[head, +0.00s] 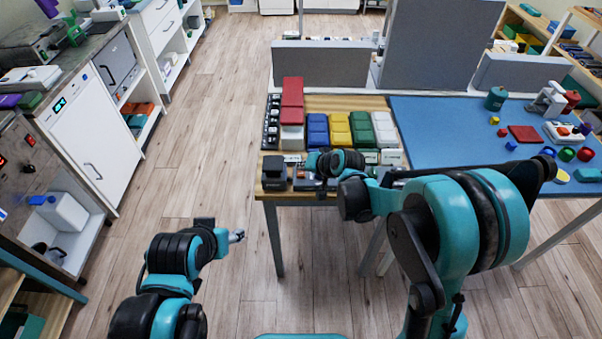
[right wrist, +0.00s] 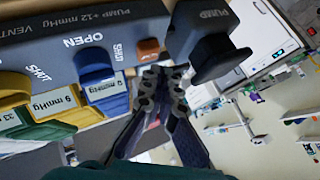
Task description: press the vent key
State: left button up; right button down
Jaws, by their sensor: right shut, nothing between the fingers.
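In the right wrist view a dark grey panel (right wrist: 110,22) carries the words PUMP +12 mmHg, VENT, OPEN and SHUT. A small orange key (right wrist: 148,47) sits on it; I cannot read a label that ties it to vent. A black block marked PUMP (right wrist: 208,52) stands beside it; it also shows in the head view (head: 274,171). My right gripper (right wrist: 165,74) is shut and empty, its tips close to the orange key and the pump block; contact is unclear. In the head view the right wrist hides most of the panel. My left gripper (head: 238,236) hangs left of the table, its jaw state unclear.
Red, blue, yellow, green and white blocks (head: 361,128) stand behind my right wrist. A blue mat (head: 440,135) with small items lies right. Floor left of the table is clear.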

aim_at(303, 175)
jog(key=shift+f, duration=0.1)
dwell(0.3)
jog(key=shift+f+b, duration=0.35)
jog(key=shift+b, duration=0.05)
jog(key=shift+f+b, duration=0.5)
dwell(0.6)
jog(key=shift+r, duration=0.1)
jog(key=shift+r+p, duration=0.7)
jog(key=shift+r, duration=0.15)
notch_tip(303, 175, up, 5)
jog(key=p, duration=0.4)
jog(key=shift+r, duration=0.1)
